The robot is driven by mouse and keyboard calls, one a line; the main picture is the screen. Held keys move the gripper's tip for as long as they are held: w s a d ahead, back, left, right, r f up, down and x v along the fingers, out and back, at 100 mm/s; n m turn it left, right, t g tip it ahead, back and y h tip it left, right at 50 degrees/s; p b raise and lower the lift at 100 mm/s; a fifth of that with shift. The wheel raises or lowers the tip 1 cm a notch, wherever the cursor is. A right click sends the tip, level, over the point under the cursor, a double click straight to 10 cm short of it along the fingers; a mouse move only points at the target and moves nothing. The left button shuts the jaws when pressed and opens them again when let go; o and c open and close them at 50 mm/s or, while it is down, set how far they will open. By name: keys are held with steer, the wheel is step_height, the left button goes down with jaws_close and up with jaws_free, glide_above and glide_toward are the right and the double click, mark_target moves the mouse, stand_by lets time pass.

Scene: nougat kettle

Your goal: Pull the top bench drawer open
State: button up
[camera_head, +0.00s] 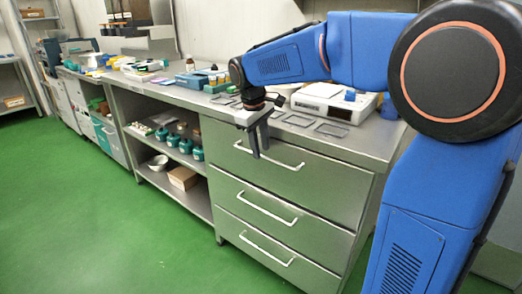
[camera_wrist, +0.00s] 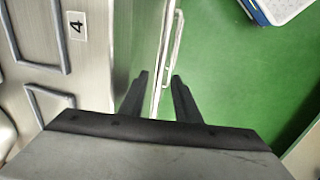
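The top bench drawer (camera_head: 318,186) is the uppermost of three steel drawers and looks flush with the bench front. Its pale bar handle (camera_head: 285,163) runs across its upper part; the handle also shows in the wrist view (camera_wrist: 176,45). My gripper (camera_head: 260,154) points down in front of the drawer, over the left part of the handle. In the wrist view, its two dark fingers (camera_wrist: 160,75) are apart, with the near end of the handle showing between them. I cannot tell whether either finger touches the handle.
Two lower drawers with handles (camera_head: 266,209) (camera_head: 265,250) are shut. The bench top holds a white device (camera_head: 335,102), grey flat frames (camera_head: 298,119) and bottles. Open shelves with teal-lidded jars (camera_head: 185,146) are to the left. The green floor (camera_head: 90,220) in front is clear.

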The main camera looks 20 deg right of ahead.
steer(key=shift+w+d+f, duration=0.1)
steer(key=shift+d+f, duration=0.05)
steer(key=shift+f, duration=0.55)
steer(key=shift+c, duration=0.2)
jaws_close()
steer(key=s+a, duration=1)
steer(key=a, duration=0.4)
steer(key=s+a, duration=1)
steer(key=a, duration=0.4)
steer(key=shift+s, duration=0.25)
steer(key=shift+a, duration=0.1)
steer(key=shift+o, duration=0.2)
jaws_free()
